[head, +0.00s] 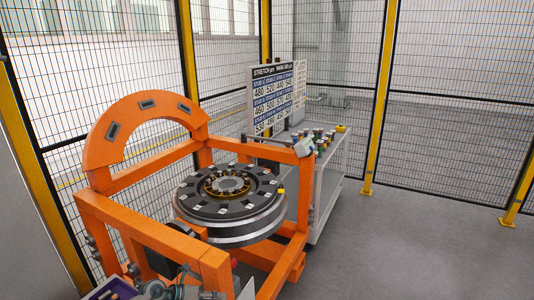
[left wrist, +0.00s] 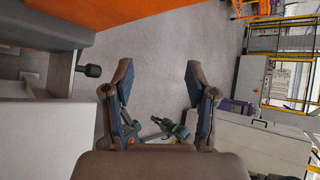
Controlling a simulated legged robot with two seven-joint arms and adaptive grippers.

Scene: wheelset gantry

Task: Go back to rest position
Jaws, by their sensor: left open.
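My left gripper (left wrist: 159,76) shows in the left wrist view with its two fingers spread apart and nothing between them. Grey floor lies beyond the fingertips. Neither gripper can be made out in the head view, and my right gripper is in no view. The orange gantry (head: 152,236) stands left of centre in the head view. A round dark wheel (head: 238,210) lies flat in it, with a ring of pale marked blocks around its hub.
A grey cart (head: 331,184) with several small coloured items stands behind the gantry, beside a number board (head: 275,97). Mesh fencing with yellow posts (head: 381,95) encloses the area. Floor at right (head: 420,245) is clear. A green-grey tool (left wrist: 171,128) shows below the fingers in the wrist view.

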